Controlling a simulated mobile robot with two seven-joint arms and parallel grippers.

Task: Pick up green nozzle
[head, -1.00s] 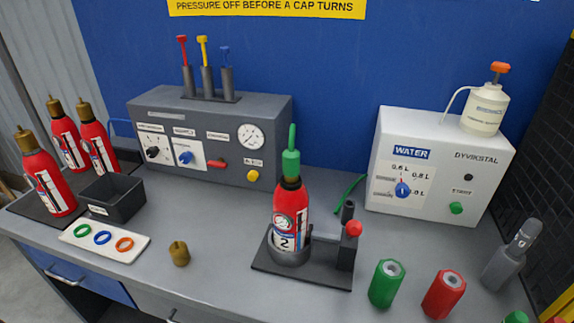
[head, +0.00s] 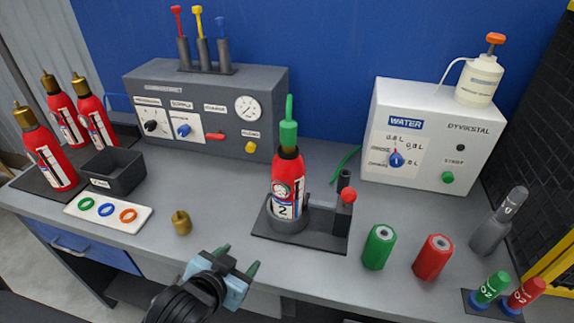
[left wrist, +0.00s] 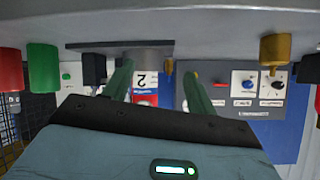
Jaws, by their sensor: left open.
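A green nozzle (head: 289,128) with a thin tapered tip stands upright on top of the red extinguisher marked 2 (head: 287,188). The extinguisher stands in a dark holder (head: 326,240) on the bench. My left gripper (head: 238,258) is open and empty, at the bench's front edge, in front and to the left of the holder, apart from the nozzle. In the left wrist view, which is upside down, the extinguisher (left wrist: 145,92) shows between the green fingers (left wrist: 158,86). The nozzle is hidden there behind the gripper body. My right gripper is not in view.
A brass cap (head: 181,222) stands left of the holder. A green cylinder (head: 379,248) and a red cylinder (head: 433,257) stand to its right. A grey control box (head: 205,115) and a white water box (head: 430,135) stand behind. Bench between cap and holder is clear.

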